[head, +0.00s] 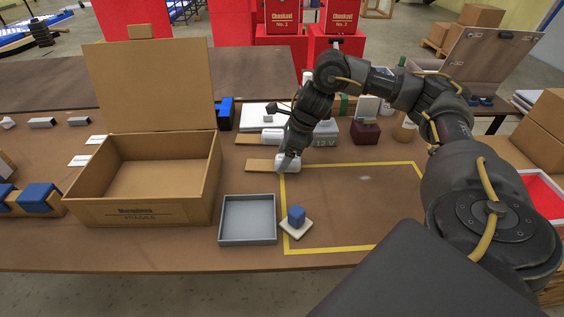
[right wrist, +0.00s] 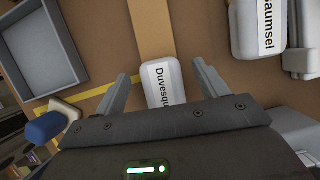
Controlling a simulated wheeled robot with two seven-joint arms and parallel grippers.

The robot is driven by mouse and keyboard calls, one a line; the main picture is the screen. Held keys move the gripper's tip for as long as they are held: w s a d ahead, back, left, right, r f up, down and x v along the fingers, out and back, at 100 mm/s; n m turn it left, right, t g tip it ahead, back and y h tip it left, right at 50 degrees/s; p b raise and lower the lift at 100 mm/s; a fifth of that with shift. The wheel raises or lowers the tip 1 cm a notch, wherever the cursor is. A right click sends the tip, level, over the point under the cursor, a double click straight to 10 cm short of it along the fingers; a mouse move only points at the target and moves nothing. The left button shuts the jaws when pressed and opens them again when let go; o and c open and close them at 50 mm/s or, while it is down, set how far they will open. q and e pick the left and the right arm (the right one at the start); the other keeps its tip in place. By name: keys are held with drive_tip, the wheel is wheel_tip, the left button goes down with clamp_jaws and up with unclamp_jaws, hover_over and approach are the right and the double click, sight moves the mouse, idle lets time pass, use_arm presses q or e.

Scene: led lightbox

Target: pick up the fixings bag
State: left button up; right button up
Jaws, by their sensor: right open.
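A small white pack (right wrist: 162,84) with a label reading "Duvesqu..." lies on a tan strip on the table; it also shows in the head view (head: 289,164). I cannot tell for sure that it is the fixings bag. My right gripper (head: 288,158) is open above it. In the right wrist view, the two fingers stand one on each side of the pack, with gaps. A second white pack (right wrist: 258,28), labelled "...aumsel", lies beside it, and shows behind it in the head view (head: 272,136). My left gripper is not in view.
An open cardboard box (head: 145,212) stands at the left. A yellow-taped rectangle (head: 350,249) is mostly bare. Several items line the back of the table.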

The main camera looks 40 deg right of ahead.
drive_tip(key=shift+x, duration=0.75)
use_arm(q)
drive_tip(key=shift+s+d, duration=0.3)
use_arm(e)
drive_tip(key=shift+c, duration=0.4)
drive_tip(key=c, duration=1.1)
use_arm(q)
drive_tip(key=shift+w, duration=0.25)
use_arm(e)
drive_tip(key=shift+c, duration=0.2)
drive_tip(key=shift+r, duration=0.1)
